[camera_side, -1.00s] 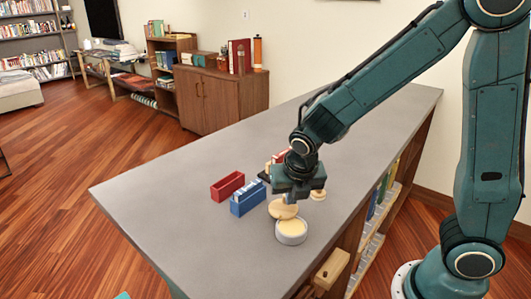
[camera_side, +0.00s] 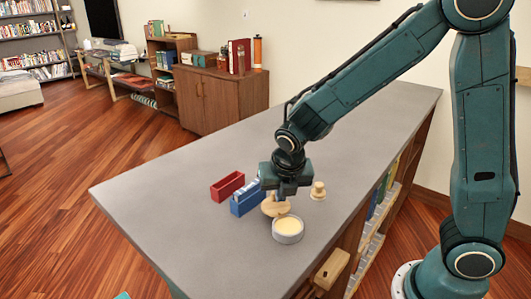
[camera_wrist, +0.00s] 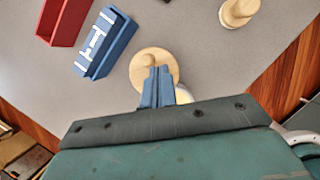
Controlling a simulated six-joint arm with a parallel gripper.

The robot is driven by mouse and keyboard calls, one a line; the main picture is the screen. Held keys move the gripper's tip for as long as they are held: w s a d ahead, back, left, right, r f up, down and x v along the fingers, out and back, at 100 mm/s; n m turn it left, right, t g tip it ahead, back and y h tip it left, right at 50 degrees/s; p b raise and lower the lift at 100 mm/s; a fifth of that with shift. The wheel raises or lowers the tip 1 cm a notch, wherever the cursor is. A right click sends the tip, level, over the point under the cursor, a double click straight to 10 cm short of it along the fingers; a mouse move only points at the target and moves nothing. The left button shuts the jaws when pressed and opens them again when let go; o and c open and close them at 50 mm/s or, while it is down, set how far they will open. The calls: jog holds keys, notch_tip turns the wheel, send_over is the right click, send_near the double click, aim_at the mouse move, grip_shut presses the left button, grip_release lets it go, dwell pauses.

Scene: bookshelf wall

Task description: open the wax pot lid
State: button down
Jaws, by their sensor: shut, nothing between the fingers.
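The wax pot (camera_side: 288,230) is a round grey pot on the grey counter, with pale yellow wax showing in its open top. Its wooden lid (camera_side: 274,209) stands off the opening, tilted back at the pot's far left side. In the wrist view the lid (camera_wrist: 137,72) is a round wooden disc with a knob. My gripper (camera_side: 280,200) is shut and empty, its fingers at the lid in the side view. In the wrist view my gripper's blue fingers (camera_wrist: 158,72) overlap the lid beside its knob; contact is unclear. The pot is mostly hidden there behind my gripper.
A blue box (camera_side: 245,204) with white pieces inside and a red box (camera_side: 227,186) stand left of the lid. A wooden knobbed piece (camera_side: 318,191) stands to the right. The counter (camera_side: 180,198) is clear at the left.

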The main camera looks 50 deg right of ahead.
jog(key=shift+w+a, duration=0.1)
dwell(0.6)
jog(key=shift+w+a, duration=0.4)
jog(key=shift+a, duration=0.15)
jog(key=shift+s, duration=0.1)
jog(key=shift+s+d, duration=0.5)
jog(key=shift+s, duration=0.1)
jog(key=shift+s+d+r, duration=0.2)
jog(key=shift+s+d, duration=0.2)
jog(key=shift+s, duration=0.1)
jog(key=shift+s+d+r, duration=0.2)
jog(key=shift+s+d, duration=0.2)
jog(key=shift+s, duration=0.1)
notch_tip(320, 180, up, 9)
jog(key=s+d, duration=0.2)
jog(key=shift+s+f, duration=0.2)
jog(key=shift+s, duration=0.2)
jog(key=shift+s, duration=0.1)
